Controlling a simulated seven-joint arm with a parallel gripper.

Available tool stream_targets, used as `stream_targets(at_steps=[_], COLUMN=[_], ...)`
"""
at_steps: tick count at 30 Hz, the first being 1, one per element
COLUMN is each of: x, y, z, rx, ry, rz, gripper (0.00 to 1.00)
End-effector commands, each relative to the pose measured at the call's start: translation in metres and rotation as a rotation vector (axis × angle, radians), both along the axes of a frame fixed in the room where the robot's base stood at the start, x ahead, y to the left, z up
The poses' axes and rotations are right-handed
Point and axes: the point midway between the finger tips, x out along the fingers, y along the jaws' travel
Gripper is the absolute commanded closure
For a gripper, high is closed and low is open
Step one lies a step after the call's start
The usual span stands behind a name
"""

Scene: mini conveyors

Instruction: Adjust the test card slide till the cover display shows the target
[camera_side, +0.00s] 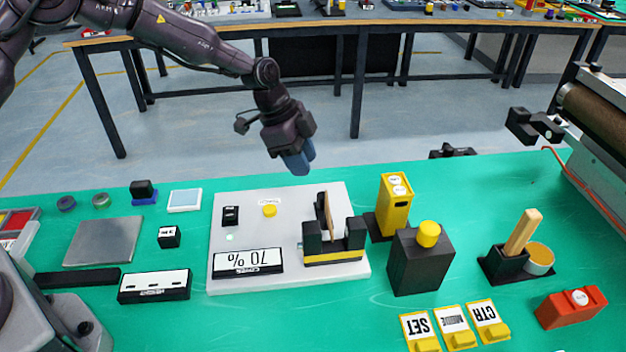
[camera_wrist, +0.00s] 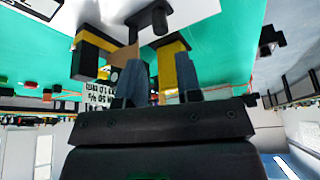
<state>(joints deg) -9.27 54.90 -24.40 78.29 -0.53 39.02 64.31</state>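The cover display (camera_side: 248,263) lies on the front left of a white base plate (camera_side: 290,200) and reads 70 %, upside down in the side view. The test card slide appears to be the upright thin tan card (camera_side: 330,217) with a dark handle (camera_side: 321,203), standing between black blocks (camera_side: 353,232) with a yellow stripe. My gripper (camera_side: 297,162) hangs above the back edge of the plate, apart from the slide. In the wrist view my gripper (camera_wrist: 164,80) has its blue fingers apart with nothing held. A white sign (camera_wrist: 98,97) there seems to read 50 %, partly blurred.
A yellow box (camera_side: 395,205) and a black box with a yellow button (camera_side: 428,236) stand close to the slide's right. A yellow button (camera_side: 269,210) and a small black switch (camera_side: 231,215) sit on the plate. Free green mat lies behind the plate.

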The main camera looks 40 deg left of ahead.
Motion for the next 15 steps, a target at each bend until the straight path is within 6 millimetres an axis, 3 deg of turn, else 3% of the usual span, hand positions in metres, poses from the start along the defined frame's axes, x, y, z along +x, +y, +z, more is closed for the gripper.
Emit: stream_targets(at_steps=[6,15], x=[-0.005,-0.007], y=[0.013,0.015], z=[0.032,0.04], rx=[0.0,0.0], ry=[-0.001,0.001], rz=[0.0,0.0], gripper=[0.68,0.68])
